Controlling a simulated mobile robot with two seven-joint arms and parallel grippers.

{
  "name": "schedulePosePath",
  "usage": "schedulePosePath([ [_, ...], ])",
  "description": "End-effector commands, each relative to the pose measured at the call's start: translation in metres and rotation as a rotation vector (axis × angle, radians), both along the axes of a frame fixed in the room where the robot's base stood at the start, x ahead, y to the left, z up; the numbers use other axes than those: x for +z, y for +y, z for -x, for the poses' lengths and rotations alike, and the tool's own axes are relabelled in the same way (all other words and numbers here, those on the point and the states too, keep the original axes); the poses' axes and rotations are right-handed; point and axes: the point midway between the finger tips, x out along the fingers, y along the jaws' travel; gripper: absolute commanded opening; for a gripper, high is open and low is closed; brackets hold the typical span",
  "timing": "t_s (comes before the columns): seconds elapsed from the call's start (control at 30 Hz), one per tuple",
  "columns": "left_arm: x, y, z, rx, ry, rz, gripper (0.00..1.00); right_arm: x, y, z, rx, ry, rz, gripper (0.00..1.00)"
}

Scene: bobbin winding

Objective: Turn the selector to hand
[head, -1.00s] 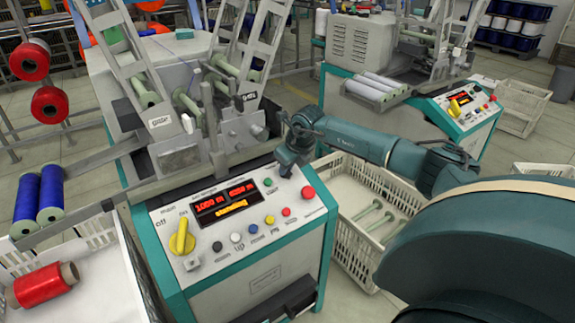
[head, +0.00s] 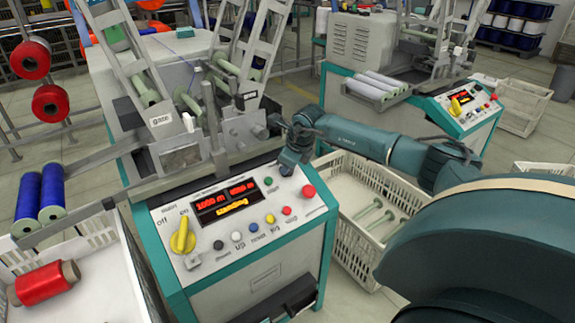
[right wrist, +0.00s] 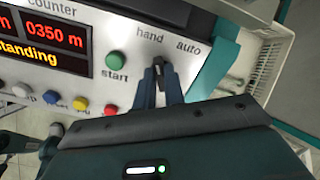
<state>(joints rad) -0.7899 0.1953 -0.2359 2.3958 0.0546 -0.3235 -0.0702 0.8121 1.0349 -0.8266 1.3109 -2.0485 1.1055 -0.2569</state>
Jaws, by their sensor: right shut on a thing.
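The selector (right wrist: 158,64) is a small dark knob on the white panel, below the printed words hand and auto. In the right wrist view its tip points up at the word hand, left of auto. My right gripper (right wrist: 160,80) is shut on the selector, one finger on each side. In the head view my right gripper (head: 287,168) is at the panel's upper right corner and hides the selector. My left gripper is not in view.
The winder panel (head: 240,262) has a lit display (head: 226,201), a green start button (right wrist: 116,60), a yellow main switch (head: 183,238) and a red button (head: 308,192). A white crate (head: 345,222) with empty bobbins stands right of the machine.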

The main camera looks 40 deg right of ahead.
Motion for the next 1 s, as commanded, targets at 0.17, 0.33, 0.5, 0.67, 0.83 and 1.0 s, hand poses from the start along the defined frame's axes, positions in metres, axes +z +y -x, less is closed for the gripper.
schedulePosePath([
  [0.17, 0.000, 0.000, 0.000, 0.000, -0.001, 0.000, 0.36, 0.000, 0.000, 0.000, 0.002, 0.000, 0.002, 0.13],
  [0.33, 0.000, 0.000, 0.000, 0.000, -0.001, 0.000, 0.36, 0.000, 0.000, 0.000, 0.001, 0.000, 0.002, 0.27],
  [0.5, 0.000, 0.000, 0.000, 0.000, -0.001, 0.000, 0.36, 0.000, 0.000, 0.000, 0.001, 0.000, 0.001, 0.33],
  [0.67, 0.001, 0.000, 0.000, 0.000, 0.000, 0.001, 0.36, 0.002, 0.000, 0.000, 0.000, 0.000, 0.001, 0.33],
  [0.83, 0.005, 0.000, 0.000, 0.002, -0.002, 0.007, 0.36, 0.019, 0.000, 0.008, 0.000, -0.003, 0.002, 0.33],
  [1.0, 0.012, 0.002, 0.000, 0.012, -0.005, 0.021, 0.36, 0.053, 0.001, 0.024, 0.001, -0.002, 0.004, 0.33],
])
